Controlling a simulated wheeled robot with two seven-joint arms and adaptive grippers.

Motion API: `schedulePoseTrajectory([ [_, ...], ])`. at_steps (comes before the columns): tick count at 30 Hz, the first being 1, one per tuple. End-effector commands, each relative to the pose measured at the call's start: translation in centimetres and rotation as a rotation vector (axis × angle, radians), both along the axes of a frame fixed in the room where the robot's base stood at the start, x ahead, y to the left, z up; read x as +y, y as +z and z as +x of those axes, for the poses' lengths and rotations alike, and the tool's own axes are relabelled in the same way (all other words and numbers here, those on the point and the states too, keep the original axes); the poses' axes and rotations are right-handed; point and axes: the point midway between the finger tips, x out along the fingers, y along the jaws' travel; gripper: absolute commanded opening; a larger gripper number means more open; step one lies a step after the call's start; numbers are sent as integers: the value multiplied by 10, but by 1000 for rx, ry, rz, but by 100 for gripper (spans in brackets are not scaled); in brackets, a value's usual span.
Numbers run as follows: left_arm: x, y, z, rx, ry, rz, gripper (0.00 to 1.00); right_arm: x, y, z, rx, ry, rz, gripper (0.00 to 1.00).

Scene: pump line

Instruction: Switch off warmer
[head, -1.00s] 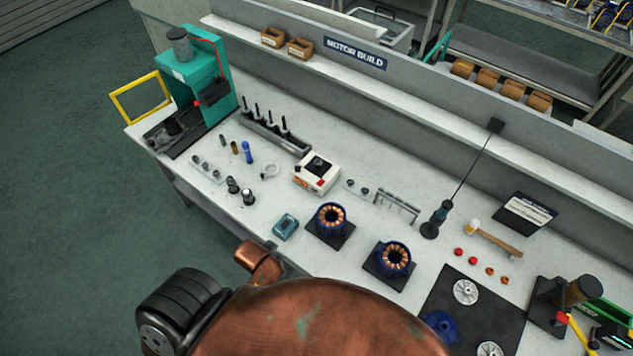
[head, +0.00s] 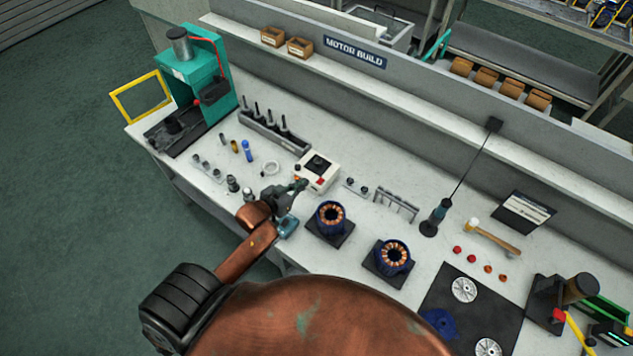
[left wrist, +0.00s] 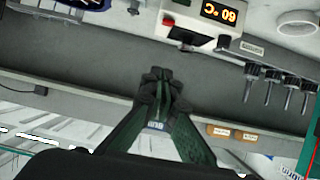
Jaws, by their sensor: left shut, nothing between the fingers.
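The warmer (head: 319,166) is a small white box with a dark top, standing on the bench left of the middle in the head view. It has a red switch (head: 320,182) on its front. My right gripper is not in view.
Two motor stators on dark pads (head: 331,214) (head: 394,256) stand right of my gripper. A teal device (head: 287,227) lies under my wrist. A rack of drivers (head: 275,132) and a green press (head: 195,80) stand behind left. A small peg rack (head: 396,204) is right of the warmer.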

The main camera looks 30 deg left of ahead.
Motion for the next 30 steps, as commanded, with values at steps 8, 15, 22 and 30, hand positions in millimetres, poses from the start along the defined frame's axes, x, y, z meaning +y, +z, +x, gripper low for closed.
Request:
schedulePoseTrajectory([
  [8, -1, -4, 7, 2, 1, 1, 0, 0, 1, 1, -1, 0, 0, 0],
  [15, -4, -20, 45, 2, 0, 0, 0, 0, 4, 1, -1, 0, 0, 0],
  [22, -7, -41, 87, 3, 1, 1, 0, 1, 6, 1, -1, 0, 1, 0],
  [30, -7, -75, 84, 5, 1, 1, 0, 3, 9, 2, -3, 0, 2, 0],
])
